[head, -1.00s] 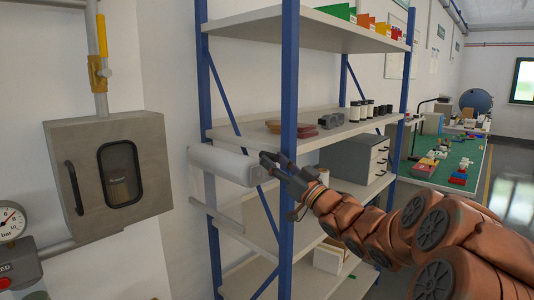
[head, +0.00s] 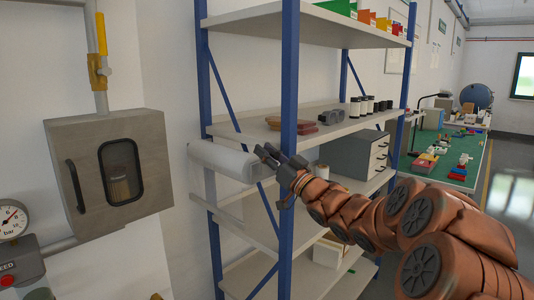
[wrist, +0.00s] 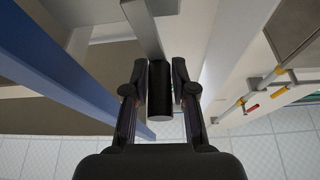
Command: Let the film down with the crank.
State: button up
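A thick white roll of film (head: 222,160) lies level at the left end of the shelf rack. A pale bar (head: 216,212) runs below it. I cannot make out whether a sheet spans between them. My gripper (head: 268,155) is at the right end of the roll, where it hides most of the crank. In the wrist view, the crank's black cylindrical grip (wrist: 160,100) sits between the fingers of my gripper (wrist: 160,72). Both fingers appear to press its sides. The grey crank arm (wrist: 143,30) runs from the grip toward the top.
A blue rack post (head: 289,110) stands close beside my gripper. The rack's shelves carry jars, blocks and a grey drawer unit (head: 355,155). A grey wall cabinet (head: 110,165) and a gauge (head: 12,220) are on the left. A green-topped table (head: 445,150) stands at the back right.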

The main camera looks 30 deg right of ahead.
grip_shut()
jog(key=shift+d, duration=0.1)
dwell(0.3)
